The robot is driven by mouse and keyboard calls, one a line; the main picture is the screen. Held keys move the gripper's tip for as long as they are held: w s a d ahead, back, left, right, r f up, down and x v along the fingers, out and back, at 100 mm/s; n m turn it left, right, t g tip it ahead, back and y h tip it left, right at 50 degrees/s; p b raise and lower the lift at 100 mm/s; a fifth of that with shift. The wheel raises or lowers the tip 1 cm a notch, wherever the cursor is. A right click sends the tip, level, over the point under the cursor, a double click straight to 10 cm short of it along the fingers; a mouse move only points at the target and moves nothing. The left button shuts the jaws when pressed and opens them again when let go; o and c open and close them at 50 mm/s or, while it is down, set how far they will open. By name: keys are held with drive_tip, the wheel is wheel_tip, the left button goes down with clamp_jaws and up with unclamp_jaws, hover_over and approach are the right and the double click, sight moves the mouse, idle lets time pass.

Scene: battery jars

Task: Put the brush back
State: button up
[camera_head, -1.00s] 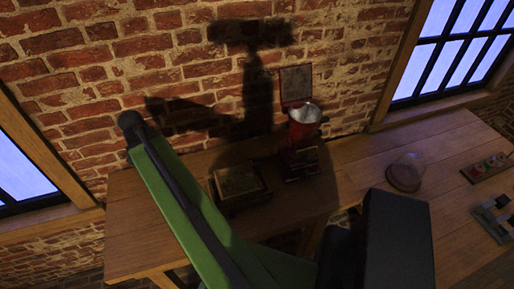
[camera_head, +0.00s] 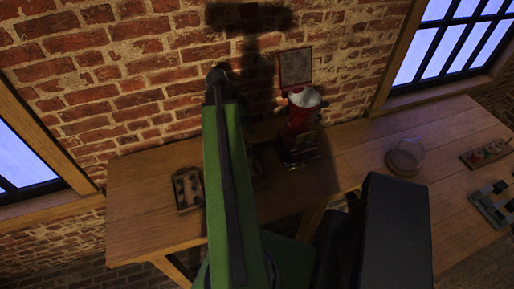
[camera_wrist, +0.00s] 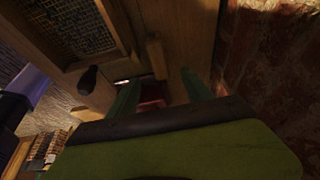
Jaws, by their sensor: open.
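My gripper (camera_wrist: 162,92) shows in the wrist view as two green fingers standing apart, with no object clearly held between them. Something dark red lies beyond the gap, too dim to name. I cannot pick out the brush for certain in either view. A dark rounded knob (camera_wrist: 89,80) is left of the fingers, beside a wooden frame with mesh (camera_wrist: 82,28). In the head view my green arm reaches up toward the brick wall, and its fingertips are hidden.
On the wooden bench (camera_head: 140,222) are a small tray of dark pieces (camera_head: 188,189) and a red machine (camera_head: 300,125). A clear dome (camera_head: 405,157), a tray of coloured items (camera_head: 486,154) and a grey rack (camera_head: 492,207) lie on the right. The front left bench is clear.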

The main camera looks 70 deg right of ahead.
sight(257, 138)
drive_tip(key=b+x, duration=0.4)
drive_tip(key=x, duration=0.1)
drive_tip(key=shift+f, duration=0.45)
drive_tip(key=shift+d+r, duration=0.1)
drive_tip(key=b+x, duration=0.4)
drive_tip(key=x, duration=0.1)
drive_tip(key=shift+f+b, duration=0.25)
drive_tip(key=shift+b, duration=0.15)
drive_tip(key=shift+c, duration=0.5)
clamp_jaws()
